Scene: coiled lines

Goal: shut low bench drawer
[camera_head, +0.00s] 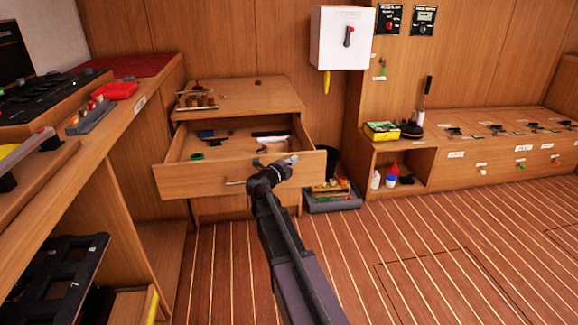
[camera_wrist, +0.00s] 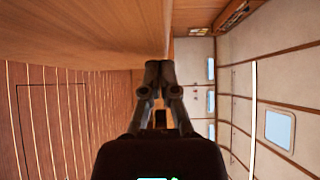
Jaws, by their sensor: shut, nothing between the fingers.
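An open wooden drawer (camera_head: 205,179) juts out from a small low wooden cabinet (camera_head: 262,97) in the head view. Its front panel has a metal bar handle, partly hidden by my arm. Small tools and dark items lie inside it. My gripper (camera_head: 291,160) is at the right part of the drawer front, near its top edge. In the wrist view my gripper (camera_wrist: 165,66) has its fingers together and empty, close to a wooden surface (camera_wrist: 80,35). I cannot tell whether the fingertips touch the wood.
A grey bin (camera_head: 334,197) with tools stands on the floor right of the cabinet. A workbench (camera_head: 95,150) runs along the left. A long low bench (camera_head: 500,150) with several closed, labelled drawers lines the right wall. The striped plank floor (camera_head: 420,255) is clear at right.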

